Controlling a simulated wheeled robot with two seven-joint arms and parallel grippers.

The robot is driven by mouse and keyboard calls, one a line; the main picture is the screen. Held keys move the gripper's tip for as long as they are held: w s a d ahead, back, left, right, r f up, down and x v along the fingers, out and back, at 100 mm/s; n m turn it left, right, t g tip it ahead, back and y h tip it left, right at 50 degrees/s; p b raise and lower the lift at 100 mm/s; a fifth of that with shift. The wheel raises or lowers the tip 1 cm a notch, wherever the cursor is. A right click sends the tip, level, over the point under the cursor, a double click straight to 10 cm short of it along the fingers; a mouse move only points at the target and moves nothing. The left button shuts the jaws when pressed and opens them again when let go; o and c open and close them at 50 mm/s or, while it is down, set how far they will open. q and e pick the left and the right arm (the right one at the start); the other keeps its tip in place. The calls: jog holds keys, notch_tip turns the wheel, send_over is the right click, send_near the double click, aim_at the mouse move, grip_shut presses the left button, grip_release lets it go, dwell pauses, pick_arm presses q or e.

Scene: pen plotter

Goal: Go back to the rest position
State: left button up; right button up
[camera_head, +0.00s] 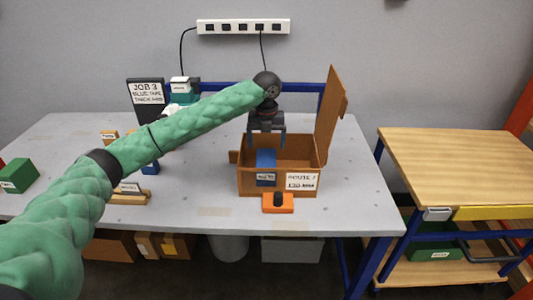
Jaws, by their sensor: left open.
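My left arm, in a green sleeve, reaches in from the left across the table. My left gripper (266,136) is open above the brown box (247,184), its fingers pointing down over the box's opening. The box's lid (331,115) stands up on the right side. A blue item (265,159) with a small label is inside the box or at its front wall, below the gripper; I cannot tell whether the fingertips touch it. A white label reading "ROUTE" is on the box's front. My right gripper is not in view.
An orange block with a black knob (278,202) sits in front of the box. A dark "JOB 3" sign (146,98) stands behind the arm. A green block (19,175) lies at far left. A wooden-topped cart (455,165) stands right. The table's right side is clear.

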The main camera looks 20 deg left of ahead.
pick_arm(q)
jog(key=shift+r, duration=0.4)
